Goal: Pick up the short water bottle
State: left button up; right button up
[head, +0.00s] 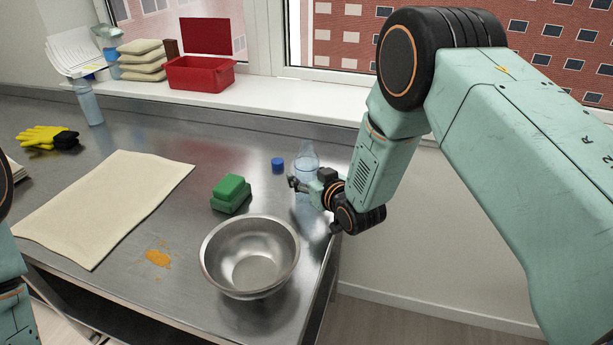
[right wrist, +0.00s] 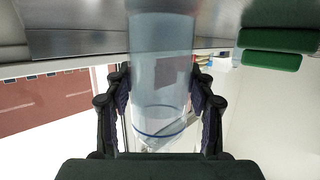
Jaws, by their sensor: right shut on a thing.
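The short water bottle (head: 307,158) is clear and bluish and stands near the right end of the steel table, with no cap visible on its neck. My right gripper (head: 302,187) is shut on it from the right. In the right wrist view, the bottle (right wrist: 160,65) fills the space between the two fingers of my right gripper (right wrist: 160,105), with a finger against each side. Its lower part is partly hidden by the gripper in the head view. I cannot tell whether it is clear of the table. My left gripper is out of view.
A blue cap (head: 277,164), green sponges (head: 231,193) and a steel bowl (head: 249,283) are near the bottle. A red box (head: 199,74) is on the sill.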

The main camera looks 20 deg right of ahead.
aim_at(306, 142)
jog(key=shift+r, duration=0.1)
notch_tip(306, 142, up, 10)
jog(key=shift+s+r+p, duration=0.1)
jog(key=shift+p, duration=0.2)
jog(key=shift+a, duration=0.1)
